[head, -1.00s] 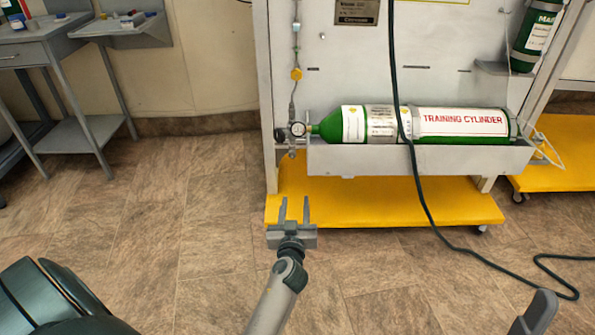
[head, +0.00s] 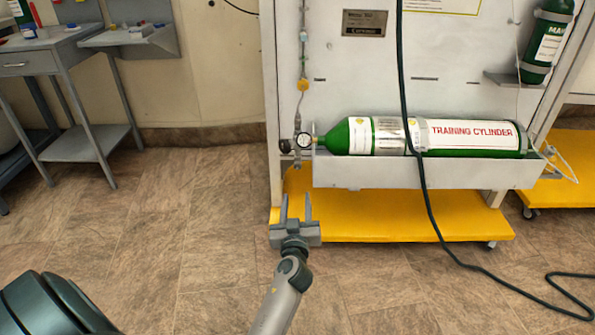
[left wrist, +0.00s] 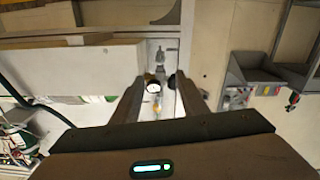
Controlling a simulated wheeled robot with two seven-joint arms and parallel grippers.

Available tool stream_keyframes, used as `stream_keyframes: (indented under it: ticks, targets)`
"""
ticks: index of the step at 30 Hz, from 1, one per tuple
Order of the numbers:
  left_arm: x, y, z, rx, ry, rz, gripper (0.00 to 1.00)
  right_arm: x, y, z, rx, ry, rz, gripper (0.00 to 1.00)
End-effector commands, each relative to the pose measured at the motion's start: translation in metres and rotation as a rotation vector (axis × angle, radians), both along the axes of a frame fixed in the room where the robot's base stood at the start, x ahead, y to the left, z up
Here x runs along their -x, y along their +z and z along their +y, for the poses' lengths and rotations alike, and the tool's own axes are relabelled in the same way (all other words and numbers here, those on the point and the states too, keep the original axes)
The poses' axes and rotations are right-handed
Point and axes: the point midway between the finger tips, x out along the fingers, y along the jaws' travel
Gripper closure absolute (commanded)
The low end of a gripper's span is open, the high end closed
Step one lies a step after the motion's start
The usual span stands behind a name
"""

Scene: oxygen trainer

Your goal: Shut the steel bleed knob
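The green training cylinder (head: 365,135) lies in a grey tray on the trainer. At its left end are a round gauge (head: 304,140) and a small dark knob (head: 285,146), with a small metal fitting (head: 297,163) below. I cannot tell which small part is the steel bleed knob. My left gripper (head: 296,208) is open and empty, in front of the yellow base and below these fittings in the picture. In the left wrist view the gauge (left wrist: 153,87) and dark knob (left wrist: 172,81) show between the open fingers, farther off. My right gripper is out of view.
The trainer's yellow base (head: 400,228) juts out low in front. A dark hose (head: 425,185) hangs across the cylinder and runs onto the floor at right. A grey table (head: 60,45) stands at the far left. The floor (head: 170,230) between is clear.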

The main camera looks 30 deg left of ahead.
Motion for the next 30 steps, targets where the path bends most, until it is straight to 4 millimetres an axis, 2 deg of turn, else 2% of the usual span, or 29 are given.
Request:
stream_keyframes:
  ticks: [18, 24, 30]
  targets:
    - [-0.093, -0.001, 0.058, -0.003, 0.0, 0.001, 0.6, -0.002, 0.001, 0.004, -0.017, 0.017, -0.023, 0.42]
    - [-0.116, -0.001, 0.071, -0.002, 0.0, 0.0, 0.6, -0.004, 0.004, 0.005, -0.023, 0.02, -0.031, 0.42]
    - [-0.126, 0.0, 0.078, -0.001, 0.001, 0.001, 0.6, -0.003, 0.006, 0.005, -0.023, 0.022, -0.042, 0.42]
